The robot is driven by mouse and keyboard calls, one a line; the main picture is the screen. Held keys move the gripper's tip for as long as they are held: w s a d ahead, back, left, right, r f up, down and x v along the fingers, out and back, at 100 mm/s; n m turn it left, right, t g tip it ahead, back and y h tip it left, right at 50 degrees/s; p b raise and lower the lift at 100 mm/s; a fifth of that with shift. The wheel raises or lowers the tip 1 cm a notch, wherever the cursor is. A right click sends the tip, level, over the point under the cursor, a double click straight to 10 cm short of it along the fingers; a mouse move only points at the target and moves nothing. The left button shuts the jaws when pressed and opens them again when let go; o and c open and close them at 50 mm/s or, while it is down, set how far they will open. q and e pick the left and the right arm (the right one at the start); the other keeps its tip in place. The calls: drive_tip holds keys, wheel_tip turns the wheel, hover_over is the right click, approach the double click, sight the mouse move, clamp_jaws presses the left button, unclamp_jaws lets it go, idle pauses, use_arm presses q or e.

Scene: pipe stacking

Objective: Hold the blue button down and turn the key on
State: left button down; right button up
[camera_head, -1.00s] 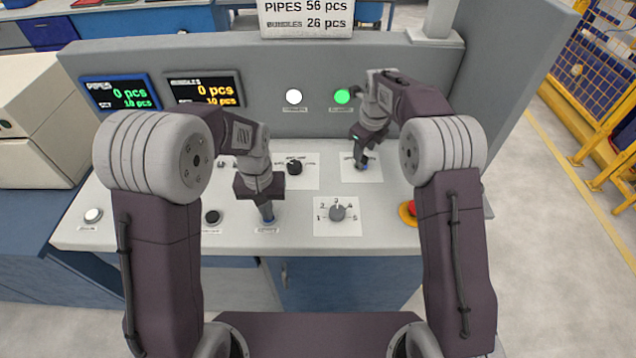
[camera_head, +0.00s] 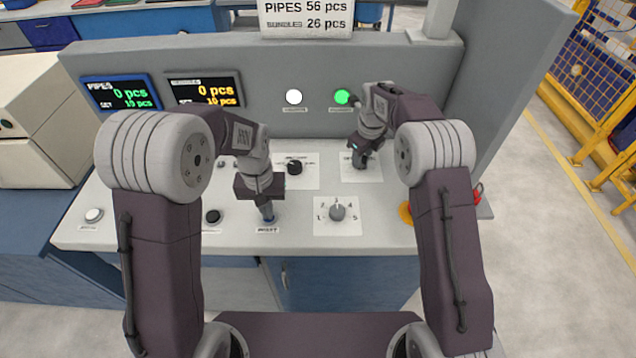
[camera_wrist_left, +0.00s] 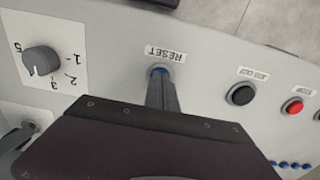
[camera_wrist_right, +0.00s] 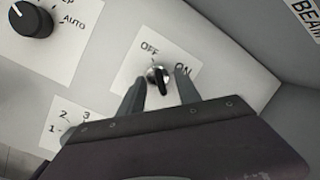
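The blue button (camera_wrist_left: 160,70), labelled RESET, is mostly covered by my left gripper in the left wrist view. My left gripper (camera_head: 268,214) is shut, points down, and its closed fingertips (camera_wrist_left: 160,76) are on the button; how far it is pressed cannot be seen. The key (camera_wrist_right: 158,78) has a black grip in a round metal lock on a white plate marked OFF and ON. My right gripper (camera_wrist_right: 160,84) is open, with one finger on each side of the key and visible gaps. In the head view the right gripper (camera_head: 360,158) hides the key.
A black selector knob (camera_head: 295,168) is left of the key plate, and a numbered grey knob (camera_head: 337,212) is nearer the front. A yellow-based button (camera_head: 405,212) is partly behind my right arm. A white lamp (camera_head: 294,97) and green lamp (camera_head: 342,97) are on the back panel.

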drive_tip(key=shift+x, duration=0.85)
drive_tip(key=shift+f, duration=0.15)
drive_tip(key=shift+s, duration=0.1)
clamp_jaws()
